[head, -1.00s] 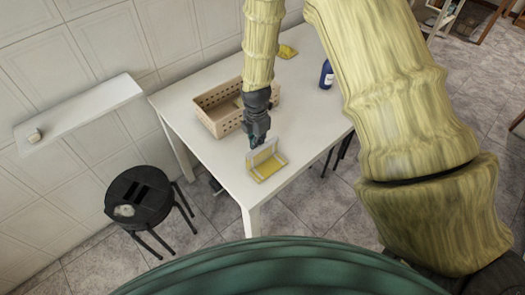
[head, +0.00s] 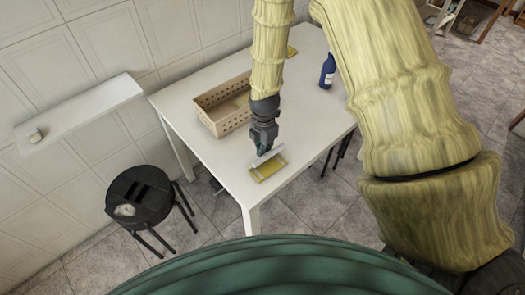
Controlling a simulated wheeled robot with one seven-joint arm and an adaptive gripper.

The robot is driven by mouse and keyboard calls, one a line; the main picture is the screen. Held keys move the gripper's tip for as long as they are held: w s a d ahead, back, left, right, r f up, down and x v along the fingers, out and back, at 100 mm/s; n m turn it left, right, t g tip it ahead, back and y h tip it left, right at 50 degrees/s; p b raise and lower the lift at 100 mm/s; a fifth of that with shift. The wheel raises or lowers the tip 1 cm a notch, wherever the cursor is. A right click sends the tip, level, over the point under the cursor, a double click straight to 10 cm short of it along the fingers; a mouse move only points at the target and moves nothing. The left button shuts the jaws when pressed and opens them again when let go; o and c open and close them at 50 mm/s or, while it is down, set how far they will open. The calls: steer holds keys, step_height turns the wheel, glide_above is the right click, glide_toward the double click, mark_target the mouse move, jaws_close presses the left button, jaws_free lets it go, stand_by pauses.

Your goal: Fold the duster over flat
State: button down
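The duster (head: 266,171) is a small yellow cloth with a pale underside and border. It lies near the front corner of the white table (head: 225,163). Its far part is lifted and bent over toward the near part, with a pale strip showing along the raised edge; it is not lying flat. My gripper (head: 263,151) points down at that raised edge, and its fingertips appear closed on it. The fingertips are small and partly lost against the cloth.
A beige perforated basket (head: 222,120) stands left of my gripper. A blue bottle (head: 327,72) stands at the table's right, and another yellow item (head: 291,51) lies behind my arm. A black stool (head: 139,196) is at left below a wall shelf (head: 80,115). The tabletop right of the duster is clear.

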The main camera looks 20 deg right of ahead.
mark_target(272, 170)
steer(key=shift+s+d+f, duration=0.15)
steer(key=shift+s, duration=0.35)
steer(key=shift+s+d+f, duration=0.1)
steer(key=shift+s+d, duration=0.05)
steer(key=shift+s, duration=0.3)
steer(key=shift+s+d+f, duration=0.3)
steer(key=shift+s+f, duration=0.5)
steer(key=shift+f, duration=0.1)
steer(key=shift+s+d+f+b, duration=0.1)
steer(key=shift+s+f+b, duration=0.1)
steer(key=shift+f+b, duration=0.2)
steer(key=shift+s+f+b, duration=0.2)
steer(key=shift+f+b, duration=0.1)
steer(key=shift+f, duration=0.2)
step_height(272, 170, up, 7)
steer(key=p, duration=0.5)
